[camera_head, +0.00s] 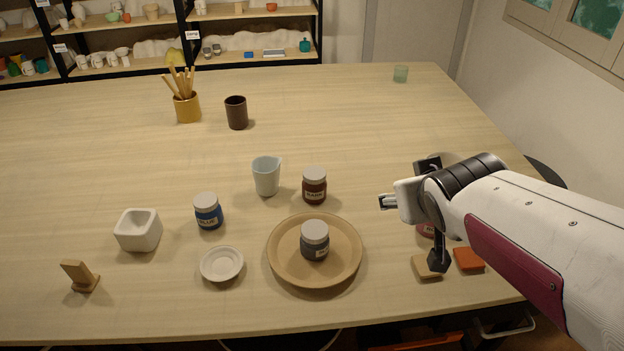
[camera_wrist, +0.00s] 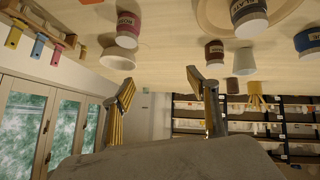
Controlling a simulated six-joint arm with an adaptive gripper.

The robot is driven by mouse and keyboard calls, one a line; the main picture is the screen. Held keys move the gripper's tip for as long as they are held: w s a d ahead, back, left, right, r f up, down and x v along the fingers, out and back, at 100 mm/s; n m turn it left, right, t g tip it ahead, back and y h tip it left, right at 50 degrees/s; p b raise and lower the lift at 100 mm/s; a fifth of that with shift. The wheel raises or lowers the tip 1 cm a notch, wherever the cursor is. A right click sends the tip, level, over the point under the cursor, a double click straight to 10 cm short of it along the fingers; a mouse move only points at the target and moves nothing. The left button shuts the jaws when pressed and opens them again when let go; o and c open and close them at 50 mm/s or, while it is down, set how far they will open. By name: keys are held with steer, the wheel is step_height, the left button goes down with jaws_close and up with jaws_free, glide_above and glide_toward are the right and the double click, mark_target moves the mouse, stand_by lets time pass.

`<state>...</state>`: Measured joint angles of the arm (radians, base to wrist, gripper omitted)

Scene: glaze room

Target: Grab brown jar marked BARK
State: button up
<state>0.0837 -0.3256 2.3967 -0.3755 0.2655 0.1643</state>
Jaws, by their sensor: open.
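The brown jar marked BARK (camera_head: 314,186) has a pale lid and stands upright on the table, just behind the tan plate and right of a light blue cup. In the wrist view the brown jar (camera_wrist: 215,52) shows upside down, near the top and right of centre. My gripper (camera_head: 389,201) is to the right of the jar, apart from it. In the wrist view my gripper (camera_wrist: 160,86) has its two fingers spread with nothing between them. My arm hides part of the table at the right.
A grey jar (camera_head: 315,241) stands on the tan plate (camera_head: 274,262). The light blue cup (camera_head: 266,176) is close beside the brown jar. A blue jar (camera_head: 208,212) is left. A red-pink jar (camera_head: 426,231) is partly behind my arm. The table behind the brown jar is clear.

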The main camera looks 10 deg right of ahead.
steer(key=w+f+n+t, duration=0.1)
steer(key=w+t, duration=0.1)
steer(key=w, duration=0.5)
steer(key=n+y, duration=0.5)
steer(key=y, duration=0.4)
glide_toward(321, 178)
steer(key=shift+d+f+x, duration=0.15)
steer(key=shift+x, duration=1.15)
steer(key=shift+d+f+x, duration=0.15)
steer(key=shift+x, duration=1.1)
steer(key=shift+w, duration=0.15)
steer(key=shift+x, duration=1.2)
steer(key=shift+a, duration=0.1)
steer(key=shift+a+r+x, duration=0.1)
steer(key=shift+x, duration=1.2)
steer(key=shift+a+r+x, duration=0.1)
steer(key=shift+r+x, duration=0.05)
steer(key=shift+x, duration=1.1)
